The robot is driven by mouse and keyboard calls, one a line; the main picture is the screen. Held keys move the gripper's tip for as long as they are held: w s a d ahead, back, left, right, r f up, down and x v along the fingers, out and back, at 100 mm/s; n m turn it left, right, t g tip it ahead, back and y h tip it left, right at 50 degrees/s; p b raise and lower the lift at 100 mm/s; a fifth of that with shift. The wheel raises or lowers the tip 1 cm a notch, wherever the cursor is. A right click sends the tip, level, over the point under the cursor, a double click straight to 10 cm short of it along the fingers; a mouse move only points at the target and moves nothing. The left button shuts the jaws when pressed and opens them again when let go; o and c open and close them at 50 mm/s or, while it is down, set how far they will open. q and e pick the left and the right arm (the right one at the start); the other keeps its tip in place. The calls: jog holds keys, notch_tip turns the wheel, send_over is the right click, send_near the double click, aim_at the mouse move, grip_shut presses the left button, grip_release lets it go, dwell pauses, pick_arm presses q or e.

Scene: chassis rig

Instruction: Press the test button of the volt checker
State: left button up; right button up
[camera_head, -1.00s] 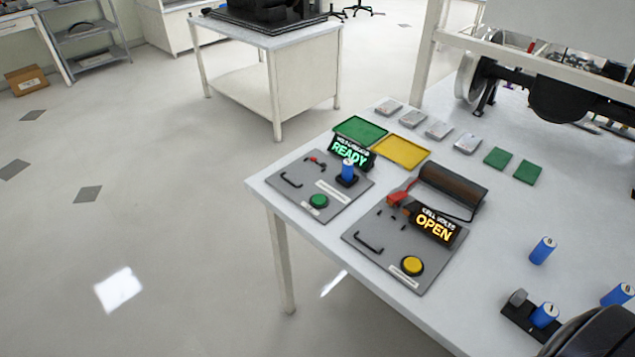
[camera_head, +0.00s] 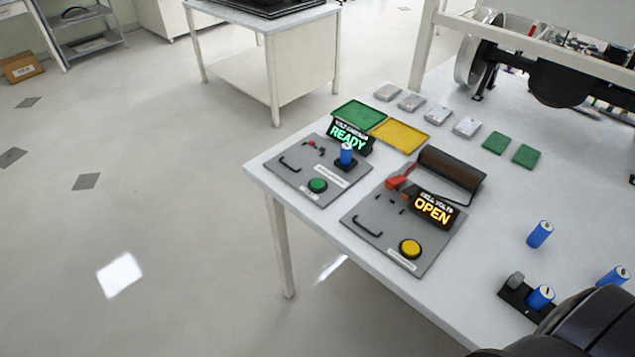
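Two grey panels lie at the near left edge of the white table. The right panel (camera_head: 377,222) has a lit sign (camera_head: 433,208) reading "CELL VOLTS" and "OPEN", and a yellow button (camera_head: 410,248) at its front corner. The left panel (camera_head: 290,172) has a lit sign (camera_head: 347,137) reading "READY"; its smaller line is hard to read. It has a green button (camera_head: 317,186) and a blue cell (camera_head: 347,154) upright in a holder. Neither button is touched. A dark rounded part of my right arm fills the bottom right corner; no fingertips show. My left gripper is out of view.
Green (camera_head: 359,115) and yellow (camera_head: 400,136) trays lie behind. Blue cells (camera_head: 540,234) and a black holder (camera_head: 514,292) are at right.

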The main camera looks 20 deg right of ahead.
grip_shut()
dwell(0.3)
dwell(1.2)
